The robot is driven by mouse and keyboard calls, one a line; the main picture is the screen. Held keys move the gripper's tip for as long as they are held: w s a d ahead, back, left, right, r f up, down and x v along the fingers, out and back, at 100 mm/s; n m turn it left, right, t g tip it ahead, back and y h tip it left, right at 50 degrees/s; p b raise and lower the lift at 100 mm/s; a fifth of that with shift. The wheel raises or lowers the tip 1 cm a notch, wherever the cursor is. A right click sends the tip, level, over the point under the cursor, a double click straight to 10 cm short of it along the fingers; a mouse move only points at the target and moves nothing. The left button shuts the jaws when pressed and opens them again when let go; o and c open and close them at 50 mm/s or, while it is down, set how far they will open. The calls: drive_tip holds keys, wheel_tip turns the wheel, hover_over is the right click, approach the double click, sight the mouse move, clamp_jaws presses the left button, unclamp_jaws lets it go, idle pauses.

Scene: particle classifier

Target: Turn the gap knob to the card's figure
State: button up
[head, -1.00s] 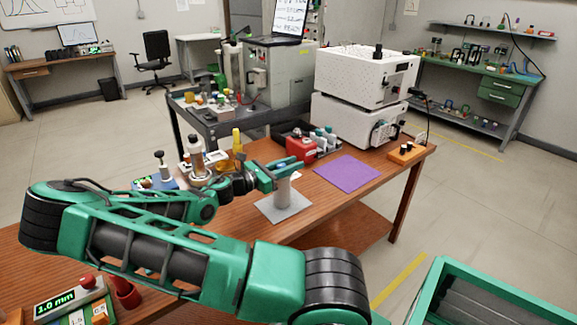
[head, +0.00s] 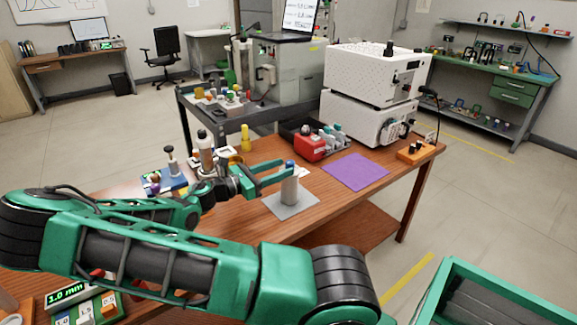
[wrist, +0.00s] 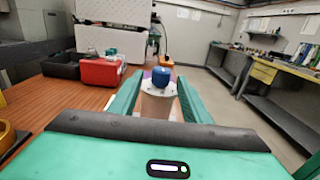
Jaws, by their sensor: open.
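A pale upright post (head: 289,190) stands on a grey square plate (head: 298,208) on the wooden bench, with a blue knob (head: 290,164) on top. In the wrist view the blue knob (wrist: 160,76) sits on a beige cylinder between my two green fingers, with room on both sides. My gripper (head: 292,166) is open around the knob's height and holds nothing. A green readout box (head: 68,292) at the lower left shows 1.0 mm. A small white card (head: 303,172) lies behind the post; its writing is too small to read.
A red box (head: 310,148) and dark tray with bottles stand behind the post, near stacked white machines (head: 365,100). A purple mat (head: 356,172) lies to the right. A microscope-like stand (head: 205,155) and yellow bottle (head: 246,138) are at left.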

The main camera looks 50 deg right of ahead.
drive_tip(key=shift+v, duration=1.35)
